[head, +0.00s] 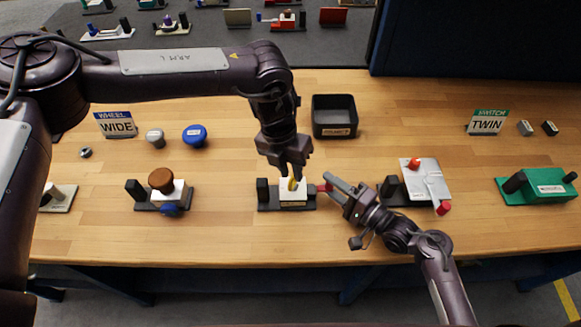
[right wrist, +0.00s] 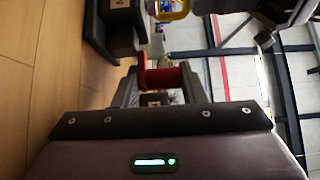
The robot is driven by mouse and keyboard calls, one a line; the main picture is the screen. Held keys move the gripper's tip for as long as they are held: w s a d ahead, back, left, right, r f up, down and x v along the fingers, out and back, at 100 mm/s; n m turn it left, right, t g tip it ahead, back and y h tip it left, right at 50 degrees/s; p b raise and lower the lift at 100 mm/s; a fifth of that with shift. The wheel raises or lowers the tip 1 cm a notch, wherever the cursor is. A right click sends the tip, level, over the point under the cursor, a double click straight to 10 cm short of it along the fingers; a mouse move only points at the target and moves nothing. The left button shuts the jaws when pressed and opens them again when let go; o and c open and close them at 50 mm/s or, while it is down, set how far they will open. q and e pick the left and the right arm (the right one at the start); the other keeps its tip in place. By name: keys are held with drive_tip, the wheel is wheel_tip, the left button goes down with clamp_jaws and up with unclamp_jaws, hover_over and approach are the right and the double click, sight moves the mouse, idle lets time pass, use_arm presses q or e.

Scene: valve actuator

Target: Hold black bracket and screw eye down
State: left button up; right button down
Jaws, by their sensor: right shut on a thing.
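The black bracket (head: 265,196) stands at the middle of the bench with a white block (head: 293,197) on it. The yellow screw eye (head: 293,184) is upright on top of the block; a yellow ring (right wrist: 172,10) shows at the top of the right wrist view. My left gripper (head: 291,172) points down at the screw eye from above; its fingertips partly hide it, and its grip is unclear. My right gripper (head: 331,187), to the bracket's right, is shut on a red knob (head: 323,187). The red knob (right wrist: 160,76) sits between its fingers in the right wrist view.
A black tray (head: 334,131) stands behind the bracket. A brown-knobbed unit (head: 161,181) is at left; a metal plate unit with red knobs (head: 428,180) is just right of my right gripper. A green unit (head: 540,188) is farther right. The front strip of bench is clear.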

use_arm(q)
clamp_jaws()
use_arm(e)
drive_tip(key=shift+f, duration=0.1)
use_arm(q)
drive_tip(key=shift+m, duration=0.3)
drive_tip(key=m, duration=0.3)
drive_tip(key=m+g+y, duration=0.1)
drive_tip(key=m, duration=0.2)
drive_tip(key=shift+w+d, duration=0.15)
drive_tip(key=shift+w, duration=0.05)
drive_tip(key=m+y, duration=0.1)
drive_tip(key=m, duration=0.4)
drive_tip(key=shift+d+m, duration=0.1)
drive_tip(key=shift+m, duration=0.2)
use_arm(e)
drive_tip(key=shift+f, duration=0.1)
use_arm(q)
drive_tip(key=shift+w, duration=0.1)
use_arm(e)
drive_tip(key=shift+d, duration=0.1)
use_arm(q)
drive_tip(key=shift+r, duration=0.1)
drive_tip(key=shift+o, duration=1.3)
unclamp_jaws()
